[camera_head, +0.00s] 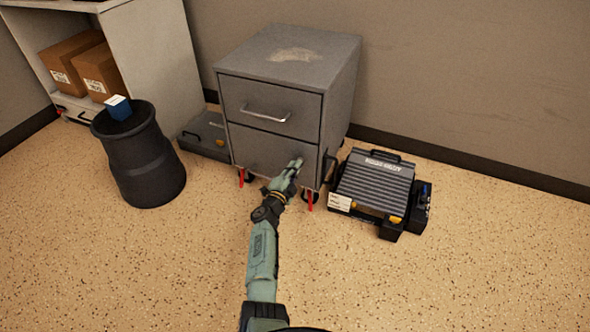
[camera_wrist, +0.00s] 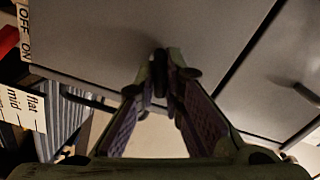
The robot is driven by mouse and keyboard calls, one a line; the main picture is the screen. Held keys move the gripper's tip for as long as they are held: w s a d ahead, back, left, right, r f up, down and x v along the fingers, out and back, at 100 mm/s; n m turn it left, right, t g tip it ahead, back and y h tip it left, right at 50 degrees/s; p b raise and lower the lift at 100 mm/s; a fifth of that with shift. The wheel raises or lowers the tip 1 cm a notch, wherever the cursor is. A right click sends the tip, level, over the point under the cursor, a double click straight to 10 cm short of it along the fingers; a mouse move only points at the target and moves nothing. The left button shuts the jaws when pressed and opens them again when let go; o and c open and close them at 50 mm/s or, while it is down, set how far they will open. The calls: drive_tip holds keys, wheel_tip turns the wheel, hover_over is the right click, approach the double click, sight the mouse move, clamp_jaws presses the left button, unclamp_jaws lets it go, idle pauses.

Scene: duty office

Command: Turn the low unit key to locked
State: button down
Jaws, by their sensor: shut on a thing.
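The low unit is a grey two-drawer cabinet (camera_head: 270,100) against the wall. My gripper (camera_head: 296,164) reaches its lower drawer front near the right side. In the wrist view the fingertips (camera_wrist: 160,72) meet on a small dark piece (camera_wrist: 159,56) at the grey cabinet face (camera_wrist: 95,35). This looks like the key, but it is mostly hidden between the fingers, and its turn angle cannot be read. In the head view the gripper covers the key.
A ribbed dark case (camera_head: 375,182) with a tag stands close right of the cabinet. A black bin (camera_head: 140,160) holding a blue box (camera_head: 118,107) stands left. A flat grey case (camera_head: 205,135) lies beside the cabinet. The front floor is clear around my arm.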

idle(0.3)
drive_tip(key=c, duration=1.7)
unclamp_jaws()
